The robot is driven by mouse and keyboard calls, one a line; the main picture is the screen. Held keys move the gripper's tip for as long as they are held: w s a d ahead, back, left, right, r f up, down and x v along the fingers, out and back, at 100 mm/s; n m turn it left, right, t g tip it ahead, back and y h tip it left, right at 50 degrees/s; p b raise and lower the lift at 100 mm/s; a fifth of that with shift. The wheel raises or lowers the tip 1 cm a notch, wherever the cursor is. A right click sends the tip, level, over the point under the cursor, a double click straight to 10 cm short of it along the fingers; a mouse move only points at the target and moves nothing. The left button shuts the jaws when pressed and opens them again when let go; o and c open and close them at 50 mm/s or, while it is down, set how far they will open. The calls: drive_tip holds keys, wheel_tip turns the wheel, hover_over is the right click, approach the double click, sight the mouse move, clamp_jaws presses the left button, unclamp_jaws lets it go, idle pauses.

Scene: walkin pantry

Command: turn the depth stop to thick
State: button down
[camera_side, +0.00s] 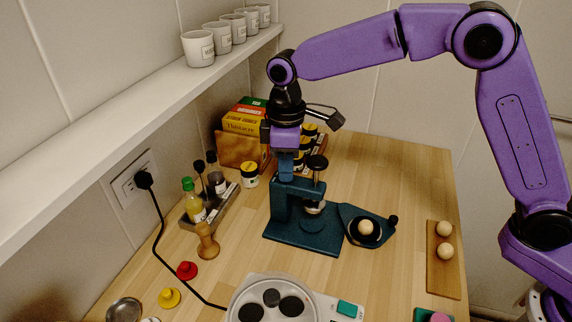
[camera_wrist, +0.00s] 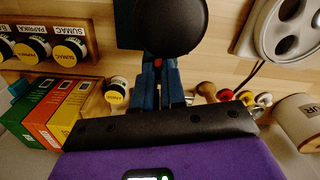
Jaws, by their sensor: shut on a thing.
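A dark teal press (camera_side: 284,212) stands on the wooden counter, with a black knob (camera_side: 317,162) on top of its upright plunger. The black knob also fills the top of the wrist view (camera_wrist: 170,22). My gripper (camera_side: 286,178) points down at the top of the press's left column, left of the knob. In the wrist view its blue fingers (camera_wrist: 159,68) are close together around a small red part (camera_wrist: 158,62), likely the depth stop. Most of that part is hidden by the fingers, and its setting cannot be read.
A pale ball (camera_side: 366,228) sits on the press's swung-out plate (camera_side: 349,212); more balls lie on a board (camera_side: 434,284) at right. Spice jars (camera_side: 249,175), boxes (camera_side: 246,118) and a bottle caddy (camera_side: 222,205) stand left and behind. A scale (camera_side: 250,284) is in front.

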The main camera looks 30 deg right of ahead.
drive_tip(key=m, duration=0.4)
drive_tip(key=shift+m, duration=2)
drive_tip(key=shift+r, duration=0.1)
drive_tip(key=c, duration=1.2)
unclamp_jaws()
wheel_tip(320, 180, up, 17)
drive_tip(key=shift+r, duration=0.15)
